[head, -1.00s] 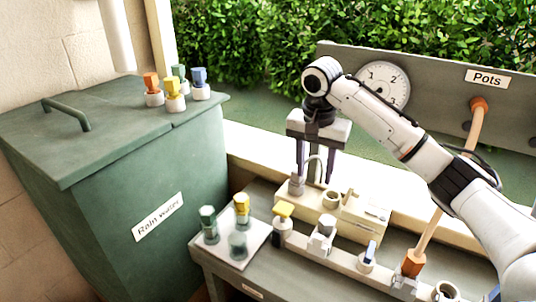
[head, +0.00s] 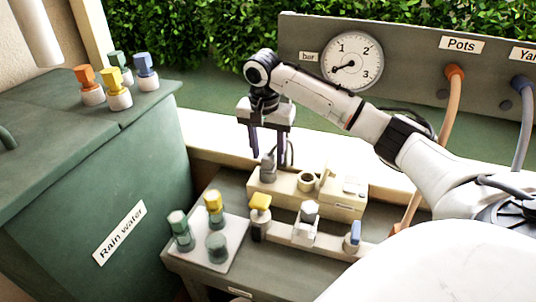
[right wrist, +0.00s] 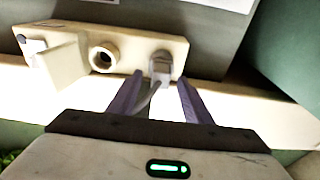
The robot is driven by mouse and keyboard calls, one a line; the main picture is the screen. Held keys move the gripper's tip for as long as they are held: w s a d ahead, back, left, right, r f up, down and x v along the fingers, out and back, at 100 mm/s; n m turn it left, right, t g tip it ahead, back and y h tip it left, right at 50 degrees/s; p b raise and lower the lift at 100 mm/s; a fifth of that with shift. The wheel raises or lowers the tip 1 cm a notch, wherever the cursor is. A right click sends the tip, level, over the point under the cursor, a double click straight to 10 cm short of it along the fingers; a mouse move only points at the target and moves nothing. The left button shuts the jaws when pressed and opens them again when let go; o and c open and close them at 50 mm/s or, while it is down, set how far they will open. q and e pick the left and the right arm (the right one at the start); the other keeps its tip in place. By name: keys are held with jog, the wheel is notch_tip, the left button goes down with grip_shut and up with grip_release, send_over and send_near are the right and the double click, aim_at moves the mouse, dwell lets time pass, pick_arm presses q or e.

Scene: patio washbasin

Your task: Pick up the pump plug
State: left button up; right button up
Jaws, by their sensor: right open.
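The pump plug (head: 268,168) is a small grey plug with a grey cable. It stands upright at the left end of a beige socket block (head: 325,203). In the right wrist view the plug (right wrist: 161,67) sits at the block's right end, beside an empty round socket (right wrist: 102,58). My right gripper (head: 269,156) points down over the plug, open, with its dark purple fingers on either side of the plug's top. In the right wrist view the fingertips (right wrist: 160,79) straddle the plug and cable with gaps showing; no contact is visible. My left gripper is out of view.
A beige rail with a yellow-handled valve (head: 260,203) and other fittings runs in front of the block. A pale plate (head: 232,252) with coloured caps lies left. The green rain water bin (head: 150,190) stands further left. A gauge panel (head: 400,90) is behind.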

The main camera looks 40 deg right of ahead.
notch_tip(320, 180, down, 2)
jog(key=shift+w+d+f, duration=0.1)
jog(key=shift+w+d, duration=0.05)
grip_shut()
